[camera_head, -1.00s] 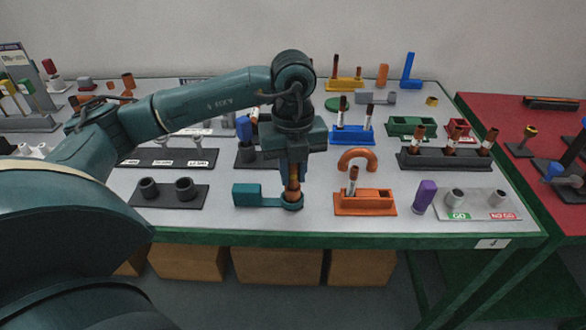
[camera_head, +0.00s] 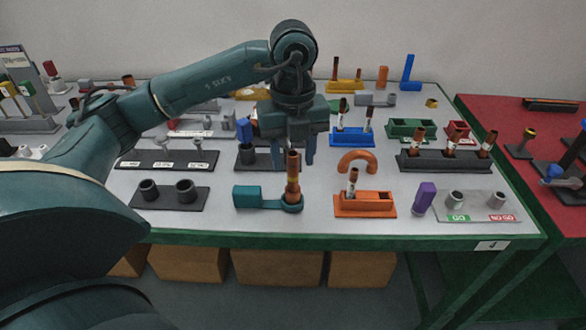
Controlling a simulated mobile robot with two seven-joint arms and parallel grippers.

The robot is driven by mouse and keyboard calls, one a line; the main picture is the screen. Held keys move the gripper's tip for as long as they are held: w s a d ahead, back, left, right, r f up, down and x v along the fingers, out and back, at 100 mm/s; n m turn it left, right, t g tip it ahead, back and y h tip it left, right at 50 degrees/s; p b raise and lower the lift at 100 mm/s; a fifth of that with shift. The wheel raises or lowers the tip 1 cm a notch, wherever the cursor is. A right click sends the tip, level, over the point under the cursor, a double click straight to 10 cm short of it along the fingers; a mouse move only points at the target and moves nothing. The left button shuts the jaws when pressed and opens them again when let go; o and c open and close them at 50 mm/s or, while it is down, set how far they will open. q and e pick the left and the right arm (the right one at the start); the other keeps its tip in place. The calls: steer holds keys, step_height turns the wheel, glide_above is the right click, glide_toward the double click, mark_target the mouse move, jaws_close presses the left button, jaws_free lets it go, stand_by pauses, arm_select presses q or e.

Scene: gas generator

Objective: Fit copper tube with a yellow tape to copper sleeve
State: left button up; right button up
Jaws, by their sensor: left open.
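A copper tube (camera_head: 293,178) stands upright in the ring end of a teal holder (camera_head: 258,197) near the front edge of the table. A yellowish band shows on the tube's lower part, though it is small. Other copper tubes with white labels stand in an orange holder (camera_head: 364,203), a blue holder (camera_head: 352,136) and a dark rack (camera_head: 450,162). I cannot tell which piece is the copper sleeve. My right gripper is not in view.
A dark block with two cups (camera_head: 168,195) is at front left. An orange arch (camera_head: 357,158), a purple cylinder (camera_head: 424,197) and a GO/NO GO plate (camera_head: 480,205) are to the right. A red table (camera_head: 480,112) adjoins at right.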

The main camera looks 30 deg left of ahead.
arm_select(q)
step_height(320, 180, up, 8)
steer(key=shift+r+p, duration=0.25)
steer(key=shift+p, duration=0.35)
